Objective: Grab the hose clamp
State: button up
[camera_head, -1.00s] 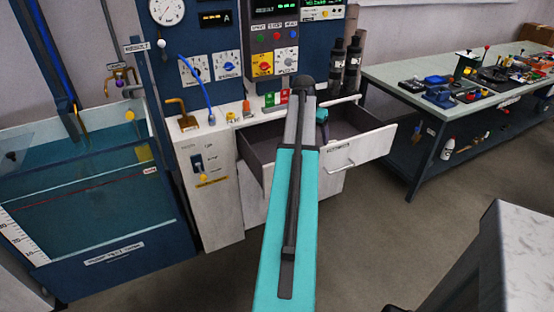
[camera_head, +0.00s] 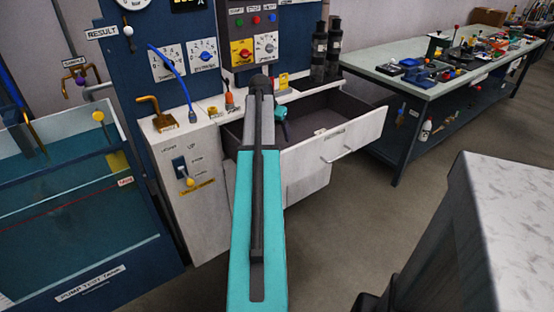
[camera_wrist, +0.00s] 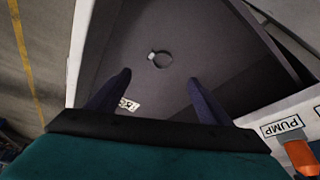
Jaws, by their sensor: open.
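The hose clamp (camera_wrist: 160,58) is a small dark ring with a light metal screw part on its left. It lies on the dark floor of the open drawer (camera_wrist: 215,35). My gripper (camera_wrist: 157,80) is open and empty in the wrist view. Its two dark fingers stand apart on either side of and below the clamp in the picture, not touching it. In the head view the drawer (camera_head: 372,130) is pulled out of the white cabinet. There my arm hides part of the drawer, and I cannot make out the clamp.
The drawer walls surround the clamp. An orange connector (camera_wrist: 298,152) and a PUMP label stand at lower right in the wrist view. A water tank (camera_head: 75,225) is left, a workbench (camera_head: 425,90) right, a grey-topped block (camera_head: 510,200) lower right.

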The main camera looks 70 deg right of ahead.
dwell(0.4)
jog(key=shift+x, duration=4.35)
jog(key=shift+d+x, duration=0.2)
jog(key=shift+x, duration=2.4)
jog(key=shift+r, duration=0.1)
jog(key=shift+w, duration=0.1)
jog(key=c, duration=1.1)
